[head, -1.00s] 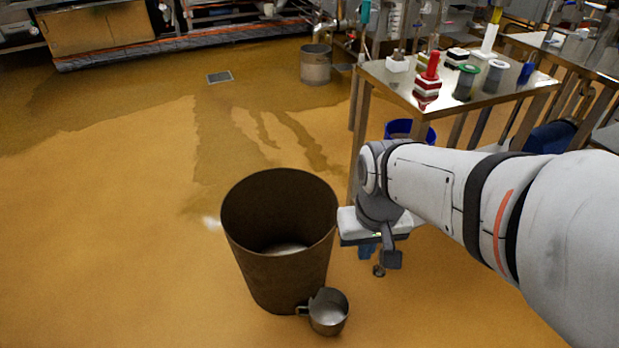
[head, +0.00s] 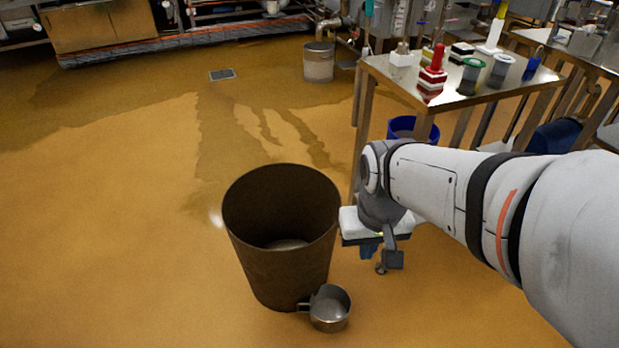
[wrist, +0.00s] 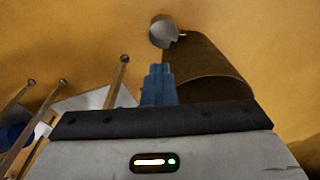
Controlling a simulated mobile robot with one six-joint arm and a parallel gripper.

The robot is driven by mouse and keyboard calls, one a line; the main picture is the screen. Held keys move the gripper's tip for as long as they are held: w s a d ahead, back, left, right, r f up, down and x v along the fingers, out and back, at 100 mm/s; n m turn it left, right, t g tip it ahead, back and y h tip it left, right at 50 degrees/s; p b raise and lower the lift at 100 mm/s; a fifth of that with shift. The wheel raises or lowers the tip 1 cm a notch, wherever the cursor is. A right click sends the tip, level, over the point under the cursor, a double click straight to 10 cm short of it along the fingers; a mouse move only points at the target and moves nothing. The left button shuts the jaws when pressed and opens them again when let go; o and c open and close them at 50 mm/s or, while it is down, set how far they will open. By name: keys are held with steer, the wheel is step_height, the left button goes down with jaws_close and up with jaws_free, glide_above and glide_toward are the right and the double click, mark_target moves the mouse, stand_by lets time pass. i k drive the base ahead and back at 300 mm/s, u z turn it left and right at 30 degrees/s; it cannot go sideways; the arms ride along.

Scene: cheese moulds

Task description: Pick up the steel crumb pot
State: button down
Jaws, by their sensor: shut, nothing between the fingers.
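The steel crumb pot (head: 330,309) is a small round metal pot on the floor, upright, with its handle on the left, close against the foot of a large brown bin. It also shows near the top of the wrist view (wrist: 163,32). My gripper (head: 369,251) hangs above the floor, up and to the right of the pot in the head view, apart from it. In the wrist view its blue fingers (wrist: 158,85) are together and empty, pointing toward the pot.
The tall brown bin (head: 281,235) stands directly beside the pot and also shows in the wrist view (wrist: 205,70). A steel table (head: 450,95) with several items stands behind my arm, with a blue bucket (head: 413,129) under it. The floor at left is clear.

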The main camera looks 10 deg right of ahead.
mark_target(329, 311)
steer(key=u, duration=2.05)
steer(key=k, duration=1)
steer(key=z, duration=2)
steer(key=i, duration=0.5)
